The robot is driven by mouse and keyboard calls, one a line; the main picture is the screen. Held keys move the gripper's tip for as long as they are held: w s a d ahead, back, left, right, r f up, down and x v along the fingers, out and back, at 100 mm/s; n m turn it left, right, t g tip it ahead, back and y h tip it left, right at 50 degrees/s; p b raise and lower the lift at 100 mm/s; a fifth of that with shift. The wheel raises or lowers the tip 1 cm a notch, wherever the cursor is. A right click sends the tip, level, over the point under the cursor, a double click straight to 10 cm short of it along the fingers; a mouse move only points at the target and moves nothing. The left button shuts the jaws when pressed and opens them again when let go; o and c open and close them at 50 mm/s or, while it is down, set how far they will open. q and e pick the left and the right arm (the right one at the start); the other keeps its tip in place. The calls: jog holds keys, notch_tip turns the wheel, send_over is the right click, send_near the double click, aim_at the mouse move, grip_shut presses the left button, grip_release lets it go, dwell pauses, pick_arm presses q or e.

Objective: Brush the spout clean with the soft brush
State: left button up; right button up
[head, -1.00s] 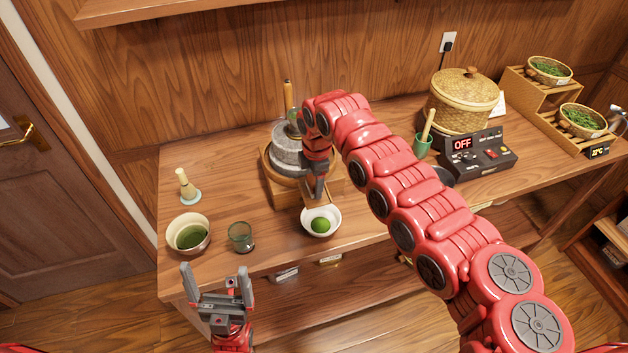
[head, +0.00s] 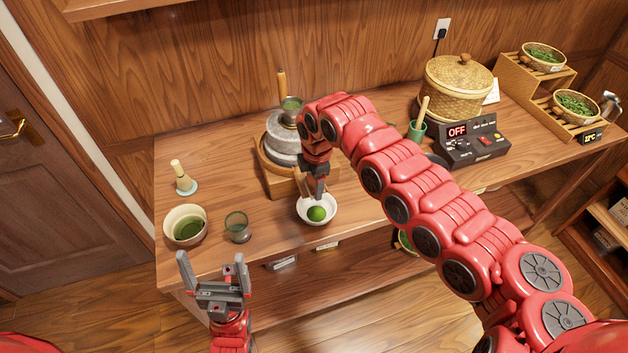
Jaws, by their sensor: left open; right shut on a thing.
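The grey stone mill (head: 284,143) stands in a wooden base on the table. Its spout, at the front of the base, is largely hidden by my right gripper. Right below is a white bowl (head: 303,219) with a mound of bright green powder (head: 317,213). My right gripper (head: 316,194) points down over the bowl's back rim, at the spout. It is shut on a thin thing, apparently the soft brush, mostly hidden by the fingers. My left gripper (head: 213,262) is open and empty, in front of the table's front edge.
A green cup (head: 416,131), control box (head: 470,145), lidded basket (head: 452,100) and tiered shelf (head: 525,80) stand at right.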

jog(key=shift+s+d+r+p, duration=0.15)
jog(key=shift+s+r+p, duration=0.45)
jog(key=shift+p, duration=3.1)
jog(key=shift+s+d+r+p, duration=0.25)
jog(key=shift+r+p, duration=0.6)
jog(key=shift+p, duration=2.85)
jog(key=shift+s+a+r, duration=0.15)
jog(key=shift+r, duration=0.15)
jog(key=shift+s+d+r+p, duration=0.35)
jog(key=shift+s+r+p, duration=0.25)
jog(key=shift+s+p, duration=0.15)
